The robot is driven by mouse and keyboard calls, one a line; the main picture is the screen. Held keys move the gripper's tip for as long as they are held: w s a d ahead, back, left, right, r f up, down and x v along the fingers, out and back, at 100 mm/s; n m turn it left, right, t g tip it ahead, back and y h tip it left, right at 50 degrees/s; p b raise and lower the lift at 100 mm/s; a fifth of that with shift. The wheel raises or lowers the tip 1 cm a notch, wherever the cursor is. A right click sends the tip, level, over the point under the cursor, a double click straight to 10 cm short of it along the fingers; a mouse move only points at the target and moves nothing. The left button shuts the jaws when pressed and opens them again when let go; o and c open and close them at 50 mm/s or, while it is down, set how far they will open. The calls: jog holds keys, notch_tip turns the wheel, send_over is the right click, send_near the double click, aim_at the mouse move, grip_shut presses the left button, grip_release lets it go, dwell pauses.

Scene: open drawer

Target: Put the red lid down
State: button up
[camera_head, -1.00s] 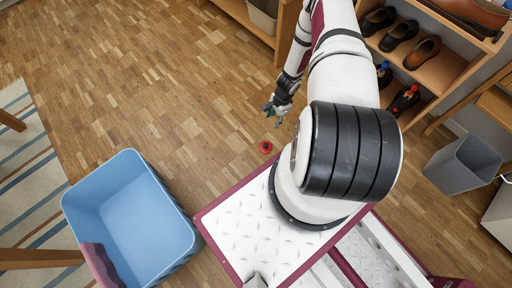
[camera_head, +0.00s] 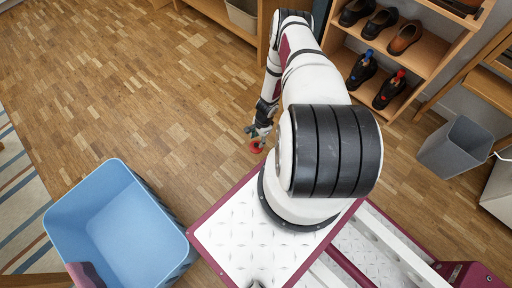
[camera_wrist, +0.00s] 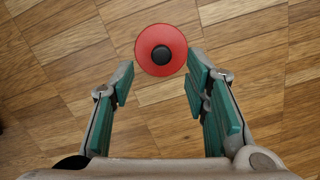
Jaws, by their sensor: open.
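The red lid (camera_wrist: 148,62), round with a black knob at its centre, lies on the parquet floor. In the wrist view it is just beyond and between my open fingertips, with clear floor around it. My gripper (camera_wrist: 158,82) is open, its green-padded fingers spread on either side, holding nothing. In the head view the lid (camera_head: 256,147) shows as a small red disc right beside my gripper (camera_head: 254,134). How high the fingertips are above the lid I cannot tell.
A blue bin (camera_head: 115,215) with a dark reddish thing inside stands at the lower left. A shoe shelf (camera_head: 428,65) stands at the upper right, a grey wastebasket (camera_head: 458,147) right of it. The floor left of my arm is clear.

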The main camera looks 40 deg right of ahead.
aim_at(256, 144)
jog(key=f, duration=0.1)
jog(key=f+b, duration=0.1)
jog(key=f, duration=0.1)
jog(key=f+b, duration=0.1)
jog(key=shift+w+a+f, duration=0.15)
jog(key=shift+a+f, duration=0.25)
jog(key=shift+r, duration=0.1)
grip_shut()
